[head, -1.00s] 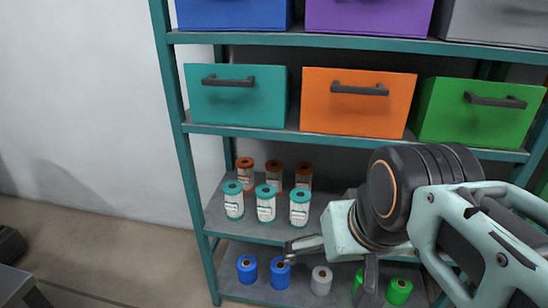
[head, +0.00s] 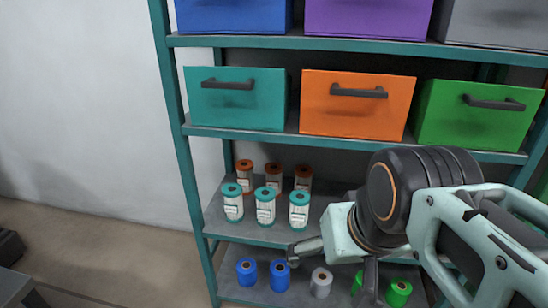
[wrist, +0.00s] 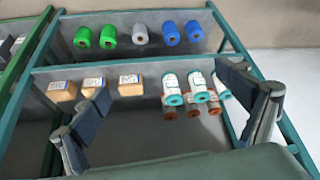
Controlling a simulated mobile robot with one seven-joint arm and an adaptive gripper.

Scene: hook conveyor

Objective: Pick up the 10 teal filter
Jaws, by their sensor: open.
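Three teal-capped white filters stand in a front row on the middle open shelf in the head view: left teal filter (head: 232,203), middle teal filter (head: 265,207) and right teal filter (head: 299,210). They also show in the wrist view, where the picture is turned over, with one teal filter (wrist: 173,90) nearest the centre. The labels are too small to read. My gripper (head: 338,262) is open and empty, to the right of the filters and apart from them. Its two fingers spread wide in the wrist view (wrist: 162,88).
Orange-capped filters (head: 274,175) stand behind the teal row. Tan boxes (wrist: 130,85) share the filters' shelf. Teal (head: 236,105), orange and green drawers sit above. A shelf post (head: 180,150) stands at the left.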

